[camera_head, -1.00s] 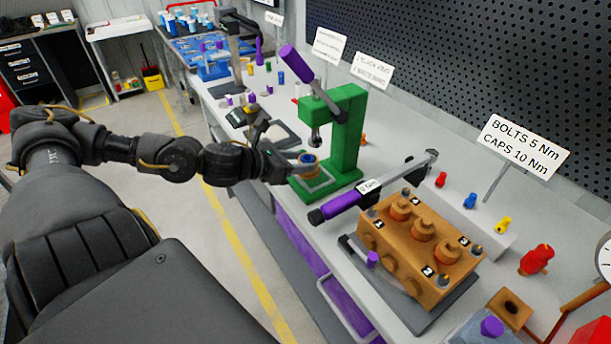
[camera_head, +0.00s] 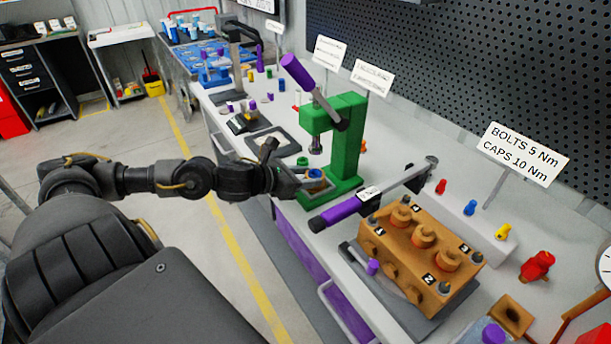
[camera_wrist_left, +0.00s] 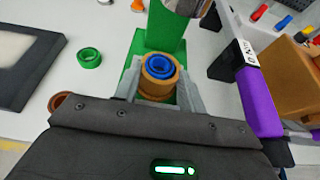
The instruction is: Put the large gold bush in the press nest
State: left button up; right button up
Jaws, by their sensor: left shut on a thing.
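The gold bush (camera_wrist_left: 158,88) stands upright between the two grey fingers of my left gripper (camera_wrist_left: 160,93), with a blue ring (camera_wrist_left: 159,67) in its top opening. In the head view my left gripper (camera_head: 313,187) is shut on the bush at the green press (camera_head: 346,140), low over its base and close below the ram (camera_head: 316,144). The fingers and bush hide the nest, so I cannot tell whether the bush touches it. My right gripper is not in view.
A green ring (camera_wrist_left: 89,58) lies on the bench left of the press, and a brown ring (camera_wrist_left: 58,102) is partly hidden by my gripper.

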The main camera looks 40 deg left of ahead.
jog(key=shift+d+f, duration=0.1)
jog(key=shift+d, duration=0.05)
pick_arm(q)
jog(key=shift+f, duration=0.15)
jog(key=o, duration=1.1)
jog(key=shift+c, duration=0.2)
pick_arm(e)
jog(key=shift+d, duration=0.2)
